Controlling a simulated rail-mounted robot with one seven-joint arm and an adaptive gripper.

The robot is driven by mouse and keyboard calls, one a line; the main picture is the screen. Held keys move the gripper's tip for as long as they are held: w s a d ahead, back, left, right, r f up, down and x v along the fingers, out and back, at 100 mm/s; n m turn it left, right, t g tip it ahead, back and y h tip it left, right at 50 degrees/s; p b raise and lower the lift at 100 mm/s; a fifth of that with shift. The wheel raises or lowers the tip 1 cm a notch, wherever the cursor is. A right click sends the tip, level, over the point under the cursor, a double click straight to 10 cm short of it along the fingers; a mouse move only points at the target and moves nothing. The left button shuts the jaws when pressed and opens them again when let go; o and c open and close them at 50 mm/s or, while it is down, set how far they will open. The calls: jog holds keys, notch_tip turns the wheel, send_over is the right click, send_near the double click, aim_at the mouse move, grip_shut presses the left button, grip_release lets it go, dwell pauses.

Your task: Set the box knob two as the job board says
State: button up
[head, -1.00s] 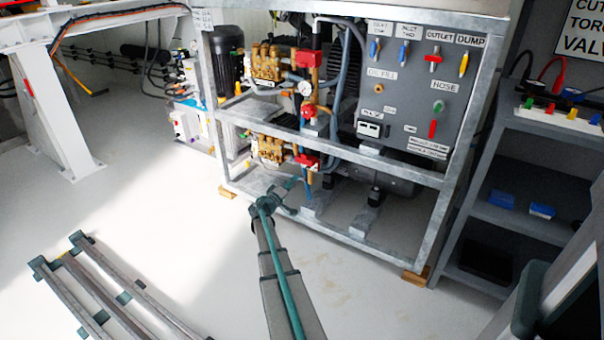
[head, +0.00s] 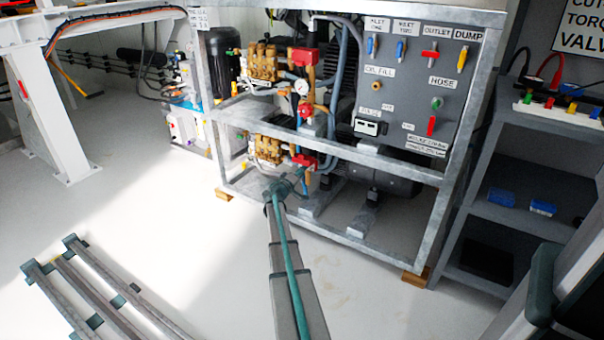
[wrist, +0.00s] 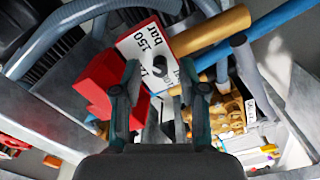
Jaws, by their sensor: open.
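In the wrist view, a red box (wrist: 98,82) with a white label plate (wrist: 141,45) is just beyond my fingers. The label reads "150 bar", with more text partly hidden. A small dark knob (wrist: 158,67) shows at the plate's lower edge, between the fingertips as seen. My gripper (wrist: 162,76) is open with nothing between its jaws; I cannot tell whether a finger touches the box. In the head view, my gripper (head: 298,178) is at the lower pump, by the lower red box (head: 303,160). No readable job board setting shows.
A galvanised frame (head: 330,147) surrounds the pumps, with a rail just above my gripper. Brass pump parts (wrist: 228,112), a brass cylinder (wrist: 212,32) and a blue hose (wrist: 235,50) are close by. A grey valve panel (head: 410,90) stands right.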

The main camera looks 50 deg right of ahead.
grip_shut()
jog(key=shift+n, duration=0.4)
jog(key=shift+r+n+p, duration=0.1)
jog(key=shift+n+p, duration=2.7)
jog(key=shift+n, duration=2.7)
